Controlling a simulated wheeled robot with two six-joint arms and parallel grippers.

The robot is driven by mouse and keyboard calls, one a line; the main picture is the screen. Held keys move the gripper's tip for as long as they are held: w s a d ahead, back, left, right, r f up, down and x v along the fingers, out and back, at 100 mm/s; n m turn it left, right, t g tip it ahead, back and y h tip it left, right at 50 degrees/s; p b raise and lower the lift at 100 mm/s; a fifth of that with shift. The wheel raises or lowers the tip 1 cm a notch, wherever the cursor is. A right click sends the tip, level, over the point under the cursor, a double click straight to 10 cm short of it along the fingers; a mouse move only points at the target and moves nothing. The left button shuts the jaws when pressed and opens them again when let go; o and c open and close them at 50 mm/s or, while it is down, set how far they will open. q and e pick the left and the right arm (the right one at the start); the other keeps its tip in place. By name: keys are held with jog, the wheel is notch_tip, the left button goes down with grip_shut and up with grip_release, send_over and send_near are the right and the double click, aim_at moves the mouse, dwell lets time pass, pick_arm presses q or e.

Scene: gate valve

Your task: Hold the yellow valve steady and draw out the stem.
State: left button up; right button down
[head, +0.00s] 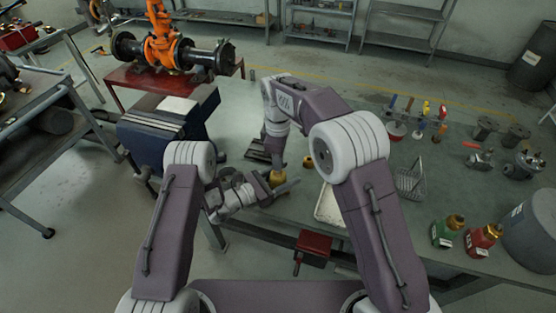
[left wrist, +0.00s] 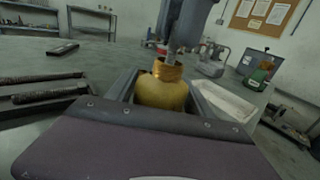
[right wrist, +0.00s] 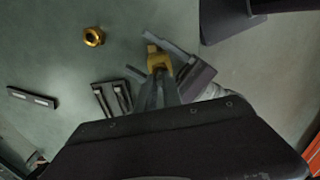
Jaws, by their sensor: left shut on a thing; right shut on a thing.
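The yellow valve (left wrist: 163,93) is upright between the fingers of my left gripper (head: 277,186), which is shut on its body. It also shows in the head view (head: 277,178) and the right wrist view (right wrist: 157,62). A brass collar (left wrist: 167,70) tops it. The grey stem (left wrist: 172,48) rises from the collar, and its lower end is hidden there. My right gripper (right wrist: 157,92) comes from above and is shut on the stem, over the valve. How far the stem is out, I cannot tell.
A loose brass nut (right wrist: 94,37) lies on the green bench. A pale tray (head: 328,206) is right of the valve, and dark holders with rods (right wrist: 112,98) are close by. A blue vise (head: 165,128) stands left. Green (head: 446,231) and red (head: 482,240) valves stand at right.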

aim_at(269, 183)
jog(key=shift+r, duration=0.7)
dwell(0.9)
jog(key=shift+r, duration=2.75)
pick_arm(q)
jog(key=o, duration=1.9)
jog(key=shift+c, duration=0.2)
jog(key=shift+a, duration=0.1)
jog(key=v, duration=1.2)
